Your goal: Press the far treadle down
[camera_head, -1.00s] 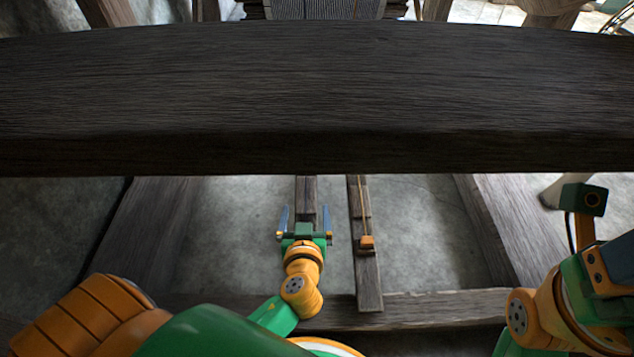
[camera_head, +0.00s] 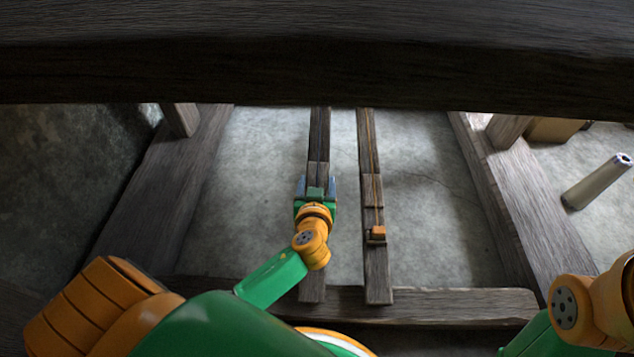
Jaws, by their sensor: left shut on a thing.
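Two long dark wooden treadles run away from me under the loom, side by side. My left gripper (camera_head: 316,185) is at the left-hand treadle (camera_head: 319,145), with one blue finger on each side of it, shut on it. The gripper and wrist cover part of that treadle; its near end shows below the wrist. The right-hand treadle (camera_head: 372,190) stands apart from the gripper and carries a cord and a small orange block (camera_head: 376,234). I cannot tell from this view which treadle is the far one. My right gripper is out of view; only part of that arm shows at lower right.
A thick dark beam (camera_head: 300,60) crosses the top and hides the treadles' far ends. Side rails (camera_head: 165,190) and (camera_head: 510,200) and a near crossbar (camera_head: 450,305) frame the bare floor (camera_head: 250,180). A pale cylinder (camera_head: 597,182) lies at right, outside the frame.

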